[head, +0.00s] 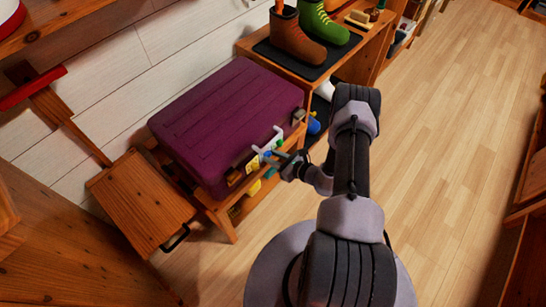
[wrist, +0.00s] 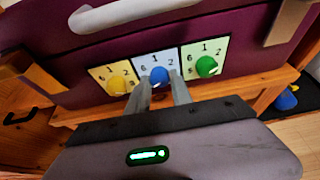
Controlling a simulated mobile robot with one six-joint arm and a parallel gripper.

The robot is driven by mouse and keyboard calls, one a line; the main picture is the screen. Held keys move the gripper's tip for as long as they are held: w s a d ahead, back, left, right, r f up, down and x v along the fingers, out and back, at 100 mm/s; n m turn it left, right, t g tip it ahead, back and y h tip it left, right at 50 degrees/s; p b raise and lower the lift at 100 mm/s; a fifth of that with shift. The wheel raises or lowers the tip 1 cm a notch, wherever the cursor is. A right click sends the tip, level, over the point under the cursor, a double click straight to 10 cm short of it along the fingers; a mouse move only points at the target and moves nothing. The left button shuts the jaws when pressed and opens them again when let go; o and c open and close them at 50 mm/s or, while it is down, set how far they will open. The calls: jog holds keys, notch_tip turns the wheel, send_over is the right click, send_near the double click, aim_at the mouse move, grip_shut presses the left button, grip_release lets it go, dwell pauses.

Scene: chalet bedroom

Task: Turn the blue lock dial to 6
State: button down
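A purple suitcase (head: 228,125) lies on a wooden bench, with a row of lock dials on its front. The blue lock dial (wrist: 159,75) sits in the middle on a pale panel, with 1 above it and 6 at its upper left. Its pointer setting is too small to tell. The yellow dial (wrist: 117,87) is to its left and the green dial (wrist: 207,66) to its right. My gripper (wrist: 160,85) is open at the blue dial, one finger on each side; I cannot tell whether they touch it. In the head view my gripper (head: 281,157) is at the suitcase front.
The suitcase's pale handle (wrist: 130,13) runs above the dials. The floor (head: 450,130) at right is clear.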

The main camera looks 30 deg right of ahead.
dwell(0.3)
jog(key=m+y, duration=0.2)
jog(key=m, duration=0.1)
jog(key=shift+d+m+g, duration=0.2)
jog(key=shift+m+g, duration=0.1)
jog(key=m+y, duration=0.1)
jog(key=m, duration=0.1)
jog(key=m+y, duration=0.2)
jog(key=shift+d+f+m, duration=0.15)
jog(key=shift+f+m, duration=0.05)
jog(key=shift+m, duration=0.1)
jog(key=shift+w+y, duration=0.1)
jog(key=shift+y, duration=0.2)
dwell(0.3)
jog(key=c, duration=1.1)
grip_release()
jog(key=shift+c, duration=0.2)
